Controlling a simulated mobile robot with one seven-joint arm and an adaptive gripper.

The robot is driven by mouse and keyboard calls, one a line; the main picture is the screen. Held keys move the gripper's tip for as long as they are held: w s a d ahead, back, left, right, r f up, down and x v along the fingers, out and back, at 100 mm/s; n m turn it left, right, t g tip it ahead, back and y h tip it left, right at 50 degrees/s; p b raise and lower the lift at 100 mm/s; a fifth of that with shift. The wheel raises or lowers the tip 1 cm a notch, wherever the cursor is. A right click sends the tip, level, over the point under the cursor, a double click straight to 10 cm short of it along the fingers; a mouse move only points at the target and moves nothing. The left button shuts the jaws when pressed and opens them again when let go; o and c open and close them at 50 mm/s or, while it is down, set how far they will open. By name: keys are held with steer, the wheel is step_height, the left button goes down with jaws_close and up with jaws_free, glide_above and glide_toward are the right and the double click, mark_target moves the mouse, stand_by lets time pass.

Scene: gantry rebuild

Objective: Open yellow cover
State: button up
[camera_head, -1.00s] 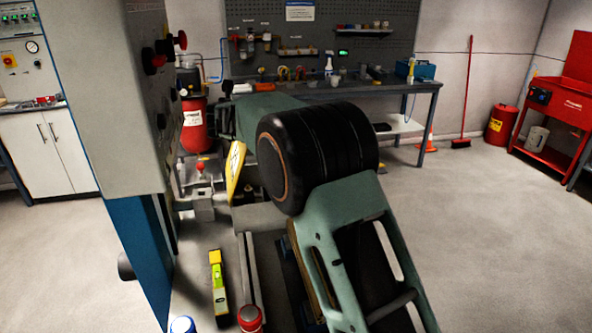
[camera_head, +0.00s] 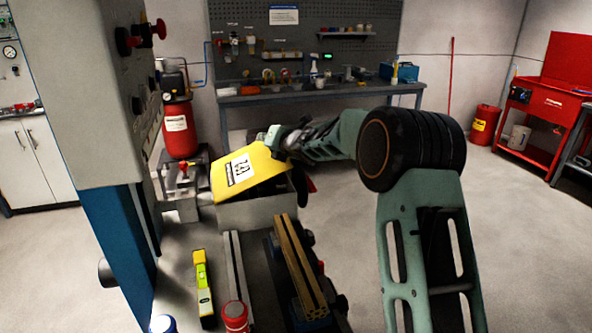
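The yellow cover (camera_head: 240,176), with a white label, sits on top of a grey box (camera_head: 270,212) left of the middle. It is tilted, its right side higher, and dark parts show beneath that side. My gripper (camera_head: 283,142) is at the cover's upper right edge, at the end of my green arm, which reaches in from the right. It looks close to or touching the cover. Its fingers are small and dark, so I cannot tell whether they are open or shut.
A grey control column (camera_head: 95,90) on a blue post stands close on the left. A red tank (camera_head: 180,130) and a red-knobbed block are behind it. Floor on the right is clear.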

steer(key=d+f+m+y+p, duration=0.2)
steer(key=d+f+m+p, duration=0.15)
steer(key=f, duration=0.45)
steer(key=b+v, duration=0.2)
steer(key=v, duration=0.7)
steer(key=shift+s+d, duration=0.2)
steer(key=shift+s, duration=0.1)
steer(key=shift+r, duration=0.1)
